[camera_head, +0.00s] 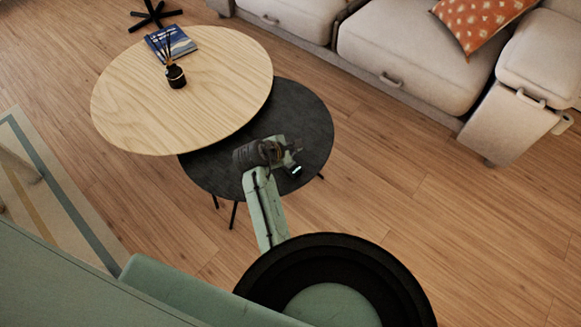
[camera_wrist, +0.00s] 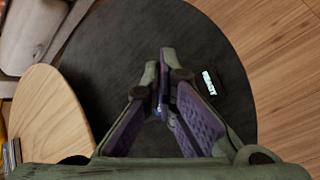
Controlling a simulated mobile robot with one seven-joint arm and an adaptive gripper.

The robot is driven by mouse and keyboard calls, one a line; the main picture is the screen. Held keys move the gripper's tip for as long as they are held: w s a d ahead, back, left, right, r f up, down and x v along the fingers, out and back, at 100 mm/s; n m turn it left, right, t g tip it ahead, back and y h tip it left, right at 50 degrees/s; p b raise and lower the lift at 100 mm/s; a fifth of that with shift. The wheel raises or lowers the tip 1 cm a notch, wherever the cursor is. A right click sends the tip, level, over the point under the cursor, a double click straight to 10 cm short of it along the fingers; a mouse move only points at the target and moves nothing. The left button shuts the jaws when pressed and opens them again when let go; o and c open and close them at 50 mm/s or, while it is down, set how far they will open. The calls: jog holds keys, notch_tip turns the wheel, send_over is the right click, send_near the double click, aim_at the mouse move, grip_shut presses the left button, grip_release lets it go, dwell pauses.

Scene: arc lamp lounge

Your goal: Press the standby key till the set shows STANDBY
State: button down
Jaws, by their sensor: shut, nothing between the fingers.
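The set is a small black device (camera_wrist: 216,88) with a lit white display, lying on the dark round table (camera_wrist: 110,55), just right of my fingertips in the wrist view. Its display carries short tilted lettering too small to read surely. In the head view the set (camera_head: 296,171) shows as a dark block with a bright spot, beside my gripper (camera_head: 280,152). In the wrist view my gripper (camera_wrist: 168,75) is shut and empty, pointing down at the table. I cannot make out the standby key; my fingers may cover it. I cannot tell whether the fingertips touch anything.
A higher pale wooden round table (camera_head: 180,95) overlaps the dark one on the left. It holds a blue book (camera_head: 171,44) and a dark reed diffuser (camera_head: 175,76). A beige sofa (camera_head: 400,50) stands behind. Wooden floor (camera_head: 400,180) is clear to the right.

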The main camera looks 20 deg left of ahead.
aim_at(292, 164)
notch_tip(292, 164, down, 3)
jog(key=shift+r+b, duration=0.1)
jog(key=shift+b, duration=1.1)
jog(key=shift+f, duration=1.05)
jog(key=shift+f, duration=0.4)
jog(key=shift+f, duration=0.85)
dwell(0.5)
jog(key=shift+r+p, duration=1.3)
jog(key=shift+p, duration=0.15)
